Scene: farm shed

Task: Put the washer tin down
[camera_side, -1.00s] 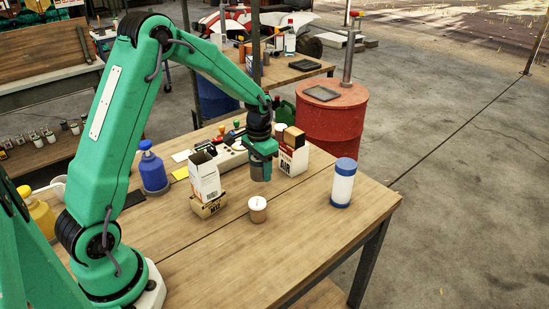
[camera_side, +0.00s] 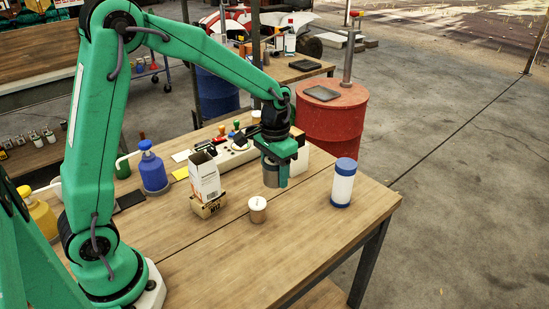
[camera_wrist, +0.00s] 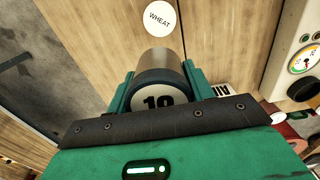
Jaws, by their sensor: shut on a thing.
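My gripper (camera_side: 274,178) is shut on a grey metal tin (camera_side: 270,174), the washer tin, held upright by its sides over the back middle of the wooden table (camera_side: 225,265). In the wrist view the tin (camera_wrist: 162,58) sits between the green fingers of my gripper (camera_wrist: 158,88), and its white end label reads 10, partly covered by my gripper. I cannot tell whether its base touches the table. A small tub with a white lid (camera_side: 257,202) stands just in front of it; in the wrist view this lid (camera_wrist: 160,16) reads WHEAT.
A white carton on a brown box (camera_side: 204,182) stands left of the tin. A blue-and-white canister (camera_side: 342,185) stands to the right. Behind my gripper is another carton (camera_side: 302,158), mostly hidden. A blue bottle (camera_side: 153,172) is further left. The front of the table is clear.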

